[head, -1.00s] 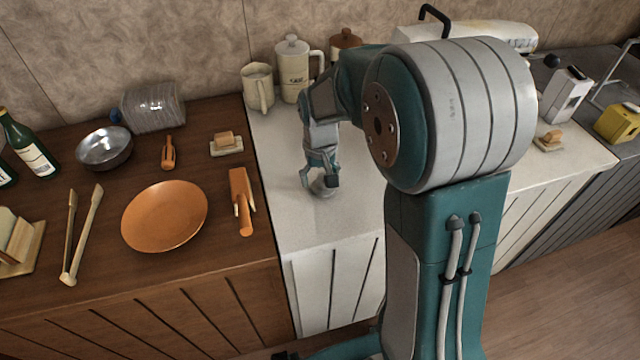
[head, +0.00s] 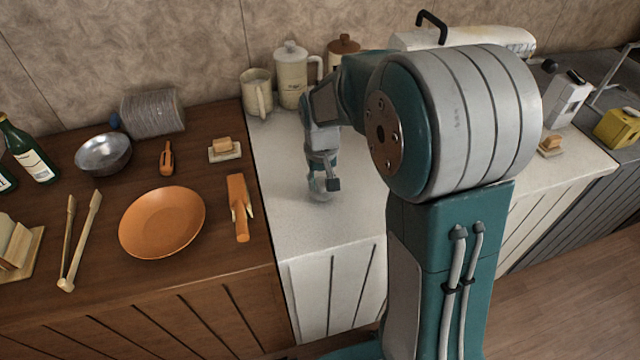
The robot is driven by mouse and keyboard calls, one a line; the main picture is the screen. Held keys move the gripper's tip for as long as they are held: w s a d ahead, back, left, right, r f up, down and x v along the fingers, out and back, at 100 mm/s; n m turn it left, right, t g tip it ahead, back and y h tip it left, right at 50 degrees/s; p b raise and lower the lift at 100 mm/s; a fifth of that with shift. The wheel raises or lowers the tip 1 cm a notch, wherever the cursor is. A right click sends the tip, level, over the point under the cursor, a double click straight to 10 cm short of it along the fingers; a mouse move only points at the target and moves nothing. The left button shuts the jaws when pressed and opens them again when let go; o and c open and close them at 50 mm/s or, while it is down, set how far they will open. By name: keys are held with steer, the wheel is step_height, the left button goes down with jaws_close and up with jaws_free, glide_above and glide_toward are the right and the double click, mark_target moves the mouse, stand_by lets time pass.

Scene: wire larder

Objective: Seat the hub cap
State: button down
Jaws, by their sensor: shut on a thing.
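My gripper (head: 319,190) points down at the white counter, left of my big arm joint. It is shut on a small grey rounded thing (head: 318,195), apparently the hub cap. The fingers hide much of this piece, and its exact shape is too small to make out. It is at or just above the counter top; I cannot tell whether it touches. No separate hub or seat for the cap can be made out; my arm covers part of the counter to the right.
The white counter (head: 290,205) is clear around my gripper. A cream mug (head: 256,93) and a lidded jug (head: 291,76) stand behind it. On the wooden counter at left are an orange plate (head: 162,222), an orange-handled tool (head: 238,207), wooden tongs (head: 80,240) and a metal bowl (head: 104,154).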

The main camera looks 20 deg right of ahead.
step_height(320, 180, up, 3)
steer(key=shift+s+d+f, duration=0.1)
steer(key=s+d+r, duration=0.6)
steer(key=s+r, duration=0.3)
steer(key=s, duration=0.3)
steer(key=w+d+r+n+g+h, duration=0.2)
steer(key=w+d+r+n+h, duration=0.25)
steer(key=w+h, duration=0.55)
steer(key=w+a+r+n+t+h, duration=0.1)
steer(key=w+a+r+h, duration=0.1)
steer(key=w+r+h, duration=0.3)
steer(key=w+a+r+n+t+h, duration=0.1)
steer(key=w+a+r+h, duration=0.15)
steer(key=w, duration=0.45)
steer(key=d, duration=0.6)
steer(key=shift+d+f, duration=0.15)
steer(key=shift+f, duration=0.15)
steer(key=shift+s+d+m, duration=0.15)
steer(key=shift+d+m, duration=0.1)
steer(key=shift+d, duration=1)
